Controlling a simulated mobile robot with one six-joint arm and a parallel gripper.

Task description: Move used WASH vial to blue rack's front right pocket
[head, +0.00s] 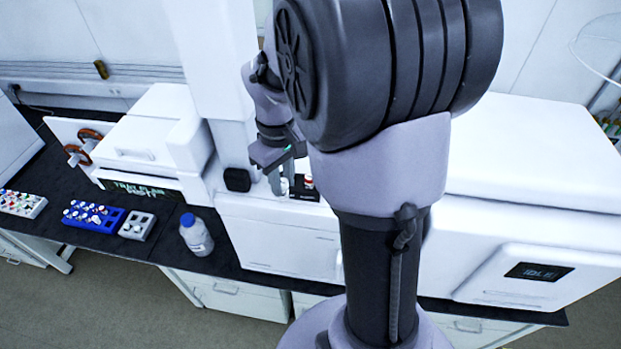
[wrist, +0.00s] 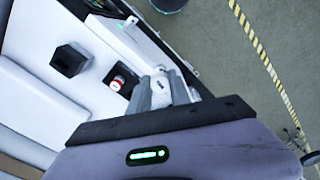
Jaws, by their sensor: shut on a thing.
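My gripper (head: 281,180) is over the top of the white instrument at the centre of the head view. It is shut on a white-capped vial (head: 284,187), which also shows between the fingers in the wrist view (wrist: 161,83). No label on the vial can be read. The blue rack (head: 108,223) is on the dark bench at the left, well away from my gripper. It holds several vials with white, red and blue caps. Its individual pockets are too small to tell apart clearly.
A red-capped vial (head: 308,182) stands beside the held one on the instrument. A grey rack (head: 137,226) is just right of the blue rack, and a white rack (head: 22,204) is to its left. A blue-capped bottle (head: 196,236) stands near the bench's front edge.

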